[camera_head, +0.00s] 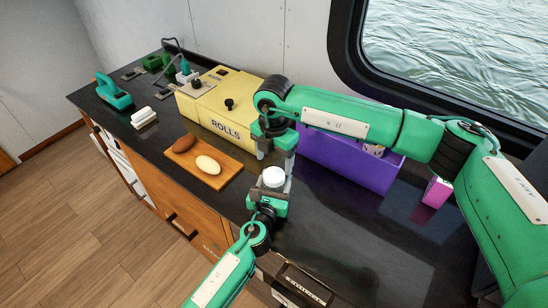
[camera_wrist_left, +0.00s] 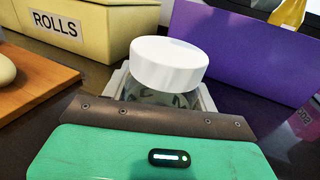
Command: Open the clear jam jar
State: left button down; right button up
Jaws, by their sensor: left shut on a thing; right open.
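The clear jam jar (camera_wrist_left: 160,97) has a white lid (camera_wrist_left: 168,62), seated on top in the left wrist view. In the head view the lid (camera_head: 273,176) shows from above, and the jar's body is mostly hidden by the gripper. My left gripper (camera_head: 270,192) is shut on the jar's body, below the lid. The jar looks upright. My right gripper (camera_head: 276,154) is open, pointing down just behind and above the lid, with a finger on each side of an empty gap. I cannot tell whether it touches the lid.
A yellow bread box (camera_head: 222,110) marked ROLLS stands behind left. A wooden board (camera_head: 207,166) with two oval rolls or eggs lies left. A purple bin (camera_head: 345,166) stands behind right, and a pink box (camera_head: 437,192) lies farther right. The dark counter (camera_head: 340,235) is clear at front right.

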aim_at(274, 175)
pick_arm(q)
jog(key=shift+f, duration=0.1)
pick_arm(e)
notch_tip(274, 175, down, 6)
jog(key=shift+r, duration=0.15)
jog(key=shift+c, duration=0.4)
